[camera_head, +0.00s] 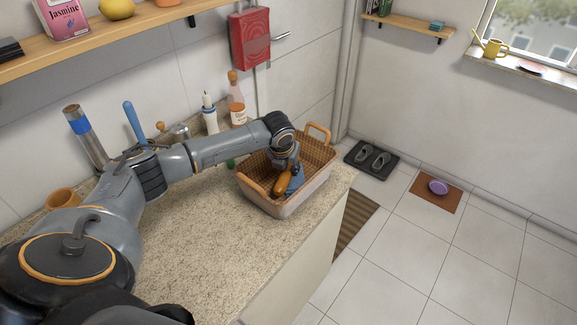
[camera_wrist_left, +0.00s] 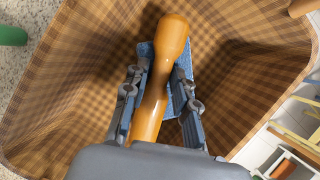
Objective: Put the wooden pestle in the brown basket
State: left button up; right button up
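The brown basket (camera_head: 268,200) stands on the counter near its right end, with a brown checked lining that fills much of the left wrist view (camera_wrist_left: 60,90). My left gripper (camera_head: 290,168) reaches down into the basket's opening. It is shut on the wooden pestle (camera_head: 283,183), which is orange-brown. In the left wrist view the pestle (camera_wrist_left: 172,38) lies between the two fingers (camera_wrist_left: 160,88), its thick head pointing away from the palm. I cannot tell whether the pestle touches the basket's bottom. My right gripper is not in view.
Bottles (camera_head: 209,115), a steel cylinder (camera_head: 87,138) and an orange cup (camera_head: 62,198) stand along the wall. A shelf (camera_head: 110,30) hangs above. The counter's front (camera_head: 210,260) is clear.

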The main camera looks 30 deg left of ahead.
aim_at(284, 177)
pick_arm(q)
jog(key=shift+o, duration=0.6)
jog(key=shift+r, duration=0.3)
jog(key=b+v, duration=0.1)
jog(key=v, duration=1)
jog(key=shift+r, duration=0.4)
jog(key=shift+s, duration=0.15)
